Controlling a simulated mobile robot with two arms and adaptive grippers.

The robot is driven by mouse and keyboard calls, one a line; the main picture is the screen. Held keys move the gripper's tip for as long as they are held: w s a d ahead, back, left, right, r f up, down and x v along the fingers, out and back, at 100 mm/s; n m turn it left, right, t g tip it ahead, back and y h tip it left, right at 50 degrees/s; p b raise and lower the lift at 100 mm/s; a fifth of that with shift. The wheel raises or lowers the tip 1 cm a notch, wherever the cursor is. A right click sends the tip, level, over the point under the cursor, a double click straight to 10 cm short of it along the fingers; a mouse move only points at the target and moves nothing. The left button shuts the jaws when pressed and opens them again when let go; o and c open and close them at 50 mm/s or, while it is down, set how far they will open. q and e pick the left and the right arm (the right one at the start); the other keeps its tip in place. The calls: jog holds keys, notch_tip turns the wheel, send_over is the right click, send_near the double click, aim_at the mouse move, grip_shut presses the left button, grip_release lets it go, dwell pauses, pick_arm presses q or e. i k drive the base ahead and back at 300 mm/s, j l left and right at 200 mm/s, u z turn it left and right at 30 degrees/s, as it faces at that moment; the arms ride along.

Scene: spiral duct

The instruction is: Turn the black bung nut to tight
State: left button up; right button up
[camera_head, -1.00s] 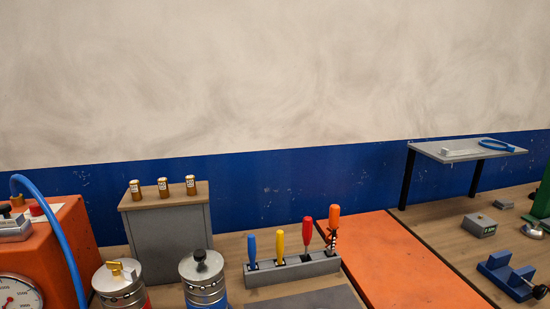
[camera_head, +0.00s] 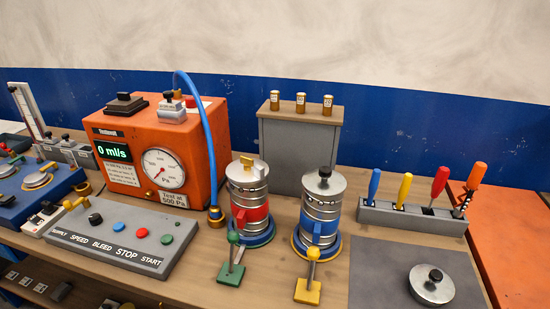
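Two black knobs could be the black bung nut, and I cannot tell which one it is. One black knob (camera_head: 324,176) stands on top of the ribbed metal duct (camera_head: 320,208) with the blue clamp, at the middle. The other black knob (camera_head: 435,276) sits on a flat silver disc (camera_head: 431,291) lying on the grey mat (camera_head: 385,262) at the lower right. To the left stands a second metal duct (camera_head: 246,184) with a red clamp and a yellow fitting on top. How tight either knob is cannot be seen. Neither of my grippers is in view.
An orange tester (camera_head: 130,150) with a dial reads 0 ml/s, and its blue hose (camera_head: 212,130) arches down beside the left duct. A button panel (camera_head: 122,240) lies in front. Green (camera_head: 232,272) and yellow (camera_head: 309,285) levers stand before the ducts. A screwdriver rack (camera_head: 412,217) stands right.

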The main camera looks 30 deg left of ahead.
aim_at(249, 163)
jog(key=k+j, duration=0.1)
jog(key=j, duration=0.8)
jog(key=j+u, duration=0.1)
jog(key=j, duration=0.75)
jog(key=k, duration=0.05)
